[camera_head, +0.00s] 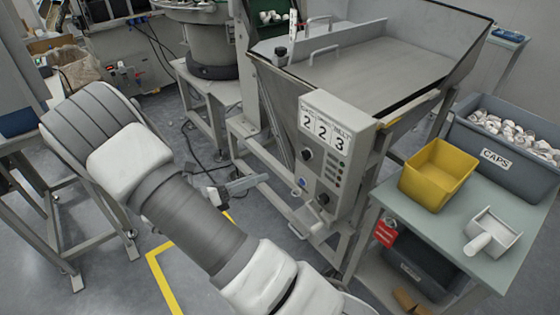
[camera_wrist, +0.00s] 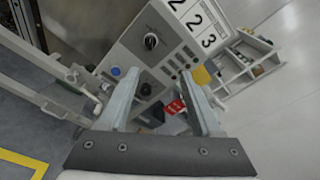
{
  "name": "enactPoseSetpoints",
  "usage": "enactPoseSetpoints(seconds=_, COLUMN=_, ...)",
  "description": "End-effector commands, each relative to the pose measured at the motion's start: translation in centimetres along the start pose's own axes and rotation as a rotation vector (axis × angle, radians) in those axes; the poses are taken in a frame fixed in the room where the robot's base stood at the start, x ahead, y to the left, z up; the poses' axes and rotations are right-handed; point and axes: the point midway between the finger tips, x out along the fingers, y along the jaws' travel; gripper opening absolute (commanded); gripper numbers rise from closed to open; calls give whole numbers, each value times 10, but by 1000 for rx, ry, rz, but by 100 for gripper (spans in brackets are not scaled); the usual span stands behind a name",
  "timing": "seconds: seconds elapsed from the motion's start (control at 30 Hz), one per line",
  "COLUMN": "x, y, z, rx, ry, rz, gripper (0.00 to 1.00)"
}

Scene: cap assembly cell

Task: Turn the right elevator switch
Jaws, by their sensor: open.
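The elevator control panel (camera_head: 330,170) is on the front of the grey hopper machine, under a "2 2 3" sign. It has an upper black rotary switch (camera_head: 306,155) and a lower black rotary switch (camera_head: 323,199). In the wrist view, my gripper (camera_wrist: 160,73) is open and empty, its fingers pointing at the panel. The lower switch (camera_wrist: 146,89) shows between the fingers, close to the left one. The upper switch (camera_wrist: 151,41) shows beyond the fingertips. No contact is visible.
A blue button (camera_head: 301,183) sits on the panel's left side. Metal frame legs stand below the hopper.

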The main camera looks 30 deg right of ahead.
Motion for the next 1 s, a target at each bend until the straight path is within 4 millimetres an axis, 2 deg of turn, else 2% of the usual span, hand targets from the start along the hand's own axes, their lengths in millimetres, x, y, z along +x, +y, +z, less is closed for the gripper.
enactPoseSetpoints(seconds=0.03, x=-1, y=9, z=-5, rx=-36, ry=-37, rz=-2, gripper=65)
enactPoseSetpoints(seconds=0.13, x=-2, y=17, z=-6, rx=-78, ry=-79, rz=-2, gripper=65)
enactPoseSetpoints(seconds=0.27, x=3, y=20, z=-6, rx=-95, ry=-96, rz=-3, gripper=65)
enactPoseSetpoints(seconds=0.37, x=14, y=19, z=-5, rx=-95, ry=-95, rz=-5, gripper=65)
enactPoseSetpoints(seconds=1.0, x=145, y=19, z=6, rx=-92, ry=-91, rz=-5, gripper=65)
